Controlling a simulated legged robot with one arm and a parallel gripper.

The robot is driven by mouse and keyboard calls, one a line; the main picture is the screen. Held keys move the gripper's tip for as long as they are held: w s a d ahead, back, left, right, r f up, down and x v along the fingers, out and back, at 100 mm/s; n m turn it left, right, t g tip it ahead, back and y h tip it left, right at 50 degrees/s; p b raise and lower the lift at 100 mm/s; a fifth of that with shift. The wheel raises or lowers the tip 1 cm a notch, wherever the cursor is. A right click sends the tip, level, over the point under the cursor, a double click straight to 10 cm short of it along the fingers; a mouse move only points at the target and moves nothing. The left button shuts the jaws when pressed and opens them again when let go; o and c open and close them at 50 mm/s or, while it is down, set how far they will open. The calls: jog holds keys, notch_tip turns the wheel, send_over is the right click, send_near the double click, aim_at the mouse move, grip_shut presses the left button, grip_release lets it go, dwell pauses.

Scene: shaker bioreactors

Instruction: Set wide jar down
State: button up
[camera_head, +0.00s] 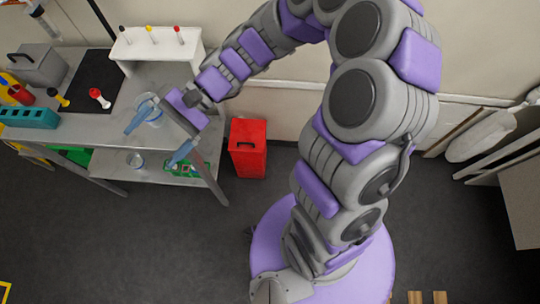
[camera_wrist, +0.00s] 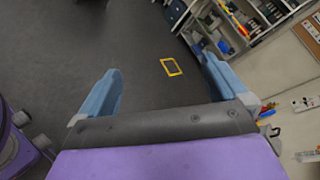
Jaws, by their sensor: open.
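A clear glass jar (camera_head: 154,115) stands on the bench top (camera_head: 168,77), partly hidden behind one finger of my gripper. It looks like the wide jar, but I cannot be sure. My gripper (camera_head: 151,147) is open near the bench's front edge, its blue fingers wide apart. Another clear glass vessel (camera_head: 135,160) stands on the lower shelf.
A white rack (camera_head: 155,45) with colored-top items stands at the bench's back. A teal rack (camera_head: 30,117) and a grey box (camera_head: 38,65) are on the left. A red bin (camera_head: 247,150) stands on the floor right of the bench.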

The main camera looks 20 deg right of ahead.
jog(key=s+d+n+t+h, duration=0.2)
jog(key=s+d+h, duration=0.4)
jog(key=d, duration=0.7)
jog(key=s+d+n+t+h, duration=0.2)
jog(key=s+d+h, duration=0.5)
jog(key=d, duration=0.6)
jog(key=shift+s+d+f+t, duration=0.25)
jog(key=shift+s+d+t, duration=0.15)
jog(key=shift+s, duration=0.45)
